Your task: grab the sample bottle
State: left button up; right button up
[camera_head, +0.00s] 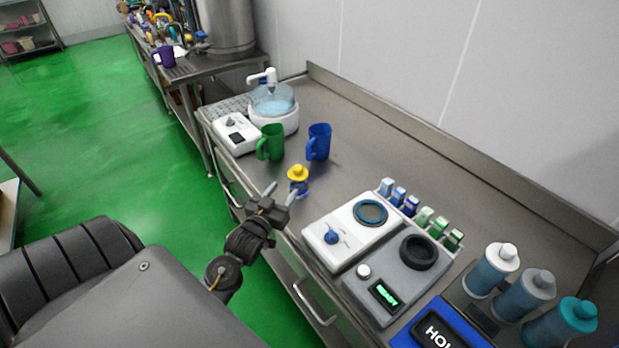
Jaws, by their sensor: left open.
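A small bottle with a yellow cap and a dark blue lower part (298,174) stands upright near the front edge of the steel counter; I take it as the sample bottle. My left gripper (281,191) is open, just in front of and slightly left of this bottle. Its fingers point toward the bottle, with one fingertip overlapping the bottle's lower part in the picture. I cannot tell whether they touch. Nothing shows between the fingers. My right gripper is not in view.
A green mug (271,143) and a blue mug (319,142) stand behind the bottle. A white device with a blue knob (320,226) is close on its right, followed by a grey device (408,280). Three large bottles (537,295) stand at far right.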

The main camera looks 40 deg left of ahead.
aim_at(296, 172)
pick_arm(q)
jog(key=x, duration=0.2)
jog(key=r+p+x, duration=0.1)
jog(key=x, duration=0.1)
jog(key=shift+w+a, duration=0.1)
jog(key=shift+w, duration=0.15)
jog(key=shift+w+a+f, duration=0.1)
jog(key=shift+w, duration=0.15)
jog(key=shift+w+r+p, duration=0.3)
jog(key=shift+w+p, duration=0.05)
jog(key=shift+p, duration=0.2)
jog(key=p+x, duration=0.1)
jog(key=x, duration=0.3)
jog(key=shift+p, duration=0.3)
jog(key=shift+w, duration=0.3)
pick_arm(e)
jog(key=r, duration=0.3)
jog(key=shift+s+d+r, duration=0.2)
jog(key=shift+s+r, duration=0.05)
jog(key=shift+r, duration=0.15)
